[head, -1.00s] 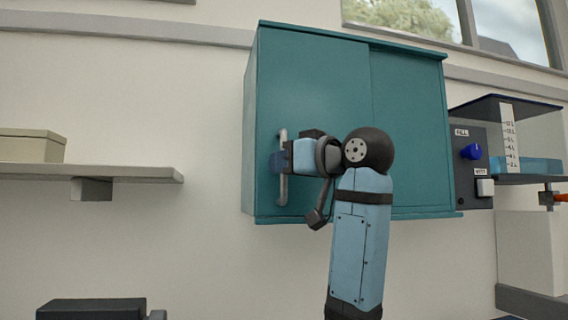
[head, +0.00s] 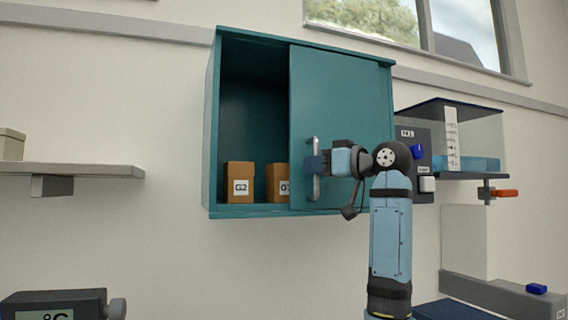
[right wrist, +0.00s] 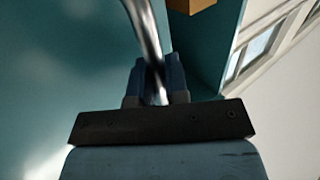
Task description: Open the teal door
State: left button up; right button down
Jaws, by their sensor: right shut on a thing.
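The teal door (head: 340,95) is a sliding panel on a teal wall cabinet (head: 213,130). It stands slid to the right, so the cabinet's left half is open. My right gripper (head: 314,165) is shut on the door's upright metal handle (head: 314,190), near the door's left edge. In the right wrist view the handle (right wrist: 145,35) runs down between the two fingers (right wrist: 157,82). Inside the open half stand an orange box (head: 239,172) labelled G2 and a second orange box (head: 277,170), partly hidden behind the door. My left gripper is not in view.
A wall shelf (head: 80,170) with a beige box (head: 10,145) is at the left. Right of the cabinet are a control panel (head: 408,165) with a blue knob and a clear tank (head: 475,130). A dark device (head: 55,303) sits at the lower left.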

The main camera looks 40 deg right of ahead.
jog(key=shift+s+d, duration=0.2)
jog(key=shift+d, duration=0.65)
jog(key=shift+s+d, duration=0.25)
jog(key=shift+d, duration=0.6)
jog(key=shift+s+d, duration=0.2)
jog(key=shift+d, duration=0.65)
jog(key=c, duration=1.1)
grip_release()
jog(key=shift+c, duration=0.2)
jog(key=b+v, duration=0.2)
jog(key=v, duration=1.2)
